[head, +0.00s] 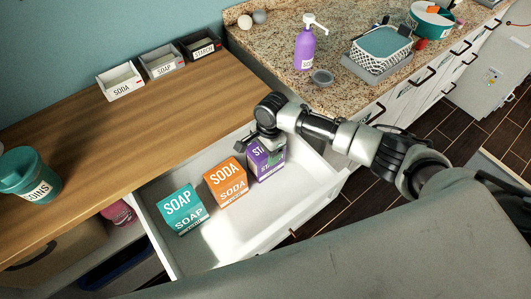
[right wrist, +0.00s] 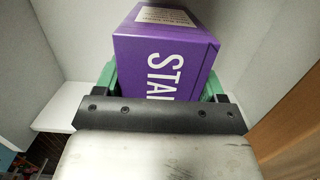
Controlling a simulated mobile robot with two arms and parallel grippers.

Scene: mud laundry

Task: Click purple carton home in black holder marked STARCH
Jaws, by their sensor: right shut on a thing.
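The purple starch carton (head: 264,164) stands at the far end of the open white drawer. My right gripper (head: 268,142) reaches down over it and is shut on it; in the right wrist view the carton (right wrist: 165,50) sits between the green fingers. The black holder marked STARCH (head: 204,49) is at the back of the wooden counter, the rightmost of three holders, and looks empty. My left gripper is not in view.
An orange SODA carton (head: 226,180) and a teal SOAP carton (head: 181,209) stand in the drawer (head: 215,253). A white SODA holder (head: 121,83) and a grey SOAP holder (head: 162,62) stand beside the black one. A teal COINS jar (head: 27,172) is at left. The middle of the wooden counter is clear.

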